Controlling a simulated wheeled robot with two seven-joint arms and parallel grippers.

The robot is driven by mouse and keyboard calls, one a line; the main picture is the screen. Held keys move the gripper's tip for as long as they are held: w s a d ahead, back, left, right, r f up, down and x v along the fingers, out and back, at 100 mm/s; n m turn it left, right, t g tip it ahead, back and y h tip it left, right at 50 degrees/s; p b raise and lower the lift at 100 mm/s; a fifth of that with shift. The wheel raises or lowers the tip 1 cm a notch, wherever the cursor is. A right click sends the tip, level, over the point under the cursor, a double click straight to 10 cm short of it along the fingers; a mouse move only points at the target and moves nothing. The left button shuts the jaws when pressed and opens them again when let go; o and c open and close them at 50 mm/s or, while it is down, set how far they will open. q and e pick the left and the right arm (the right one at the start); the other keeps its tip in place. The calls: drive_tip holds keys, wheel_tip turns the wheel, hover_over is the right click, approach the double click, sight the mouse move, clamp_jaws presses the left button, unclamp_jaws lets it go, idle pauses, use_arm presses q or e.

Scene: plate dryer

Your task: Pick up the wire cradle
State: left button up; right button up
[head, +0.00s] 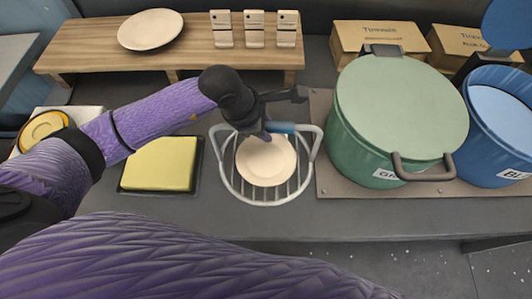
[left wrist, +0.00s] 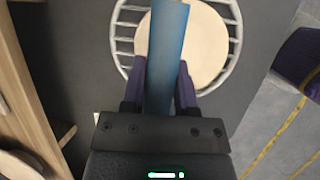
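The wire cradle (head: 228,180) is a light grey wire basket on the dark counter, with a cream plate (head: 266,163) lying in it. A blue grip (head: 283,128) crosses its top. In the left wrist view the cradle (left wrist: 232,42) shows below my gripper, and the blue grip (left wrist: 165,50) runs between the fingers. My left gripper (head: 264,132) is over the far side of the cradle. Its two fingers (left wrist: 162,80) flank the blue grip closely on both sides and appear shut on it. The cradle appears to rest on the counter. My right gripper is out of view.
A green lidded bin (head: 385,125) stands close right of the cradle on a brown mat (head: 325,185), with a blue bin (head: 497,130) beyond. A yellow sponge (head: 160,163) in a black tray lies left. A wooden shelf (head: 100,50) with a plate and blocks is behind.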

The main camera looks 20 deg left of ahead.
use_arm(q)
clamp_jaws()
